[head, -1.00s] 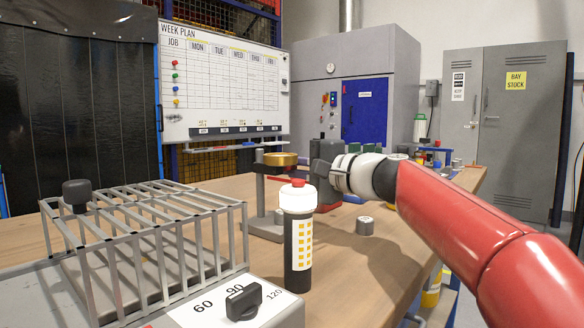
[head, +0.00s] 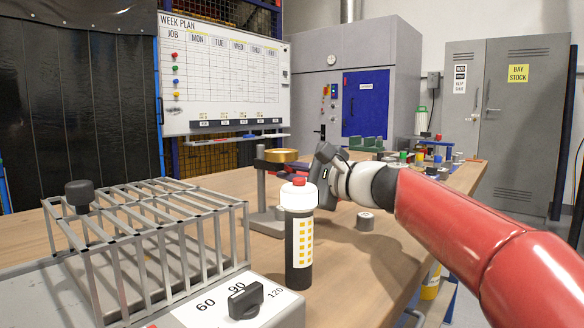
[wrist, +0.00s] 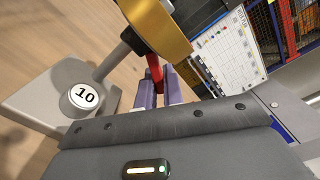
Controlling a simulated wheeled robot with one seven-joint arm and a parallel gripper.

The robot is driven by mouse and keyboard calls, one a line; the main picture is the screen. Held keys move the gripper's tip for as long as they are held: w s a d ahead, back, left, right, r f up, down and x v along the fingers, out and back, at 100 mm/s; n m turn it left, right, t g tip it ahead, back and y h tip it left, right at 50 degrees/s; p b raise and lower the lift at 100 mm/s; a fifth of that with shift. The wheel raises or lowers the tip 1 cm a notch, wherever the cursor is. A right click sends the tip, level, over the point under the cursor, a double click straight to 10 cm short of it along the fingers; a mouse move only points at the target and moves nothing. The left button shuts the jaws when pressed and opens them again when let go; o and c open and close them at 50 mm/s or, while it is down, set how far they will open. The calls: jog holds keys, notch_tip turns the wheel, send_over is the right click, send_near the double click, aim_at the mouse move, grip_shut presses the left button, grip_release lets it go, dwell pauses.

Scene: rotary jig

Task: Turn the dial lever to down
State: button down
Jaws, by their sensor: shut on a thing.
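The brass dial (head: 280,156) sits on top of a grey post on a stand, beyond the bottle in the head view. It also shows large at the top of the wrist view (wrist: 157,25). A red lever (wrist: 155,72) extends from under the dial toward my gripper, between the bluish fingers. My gripper (wrist: 160,88) is shut on the red lever, and its body is tilted.
A black bottle with white-and-red cap (head: 299,235) stands close in front of the jig. A wire rack (head: 150,230) and a black knob (head: 245,300) are at near left.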

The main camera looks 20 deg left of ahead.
jog(key=shift+f+m, duration=0.2)
jog(key=shift+m, duration=0.1)
jog(key=c, duration=1.5)
grip_release()
jog(key=shift+r, duration=0.1)
jog(key=b+v, duration=0.1)
jog(key=v, duration=0.6)
jog(key=shift+s+d, duration=0.2)
jog(key=shift+d, duration=0.15)
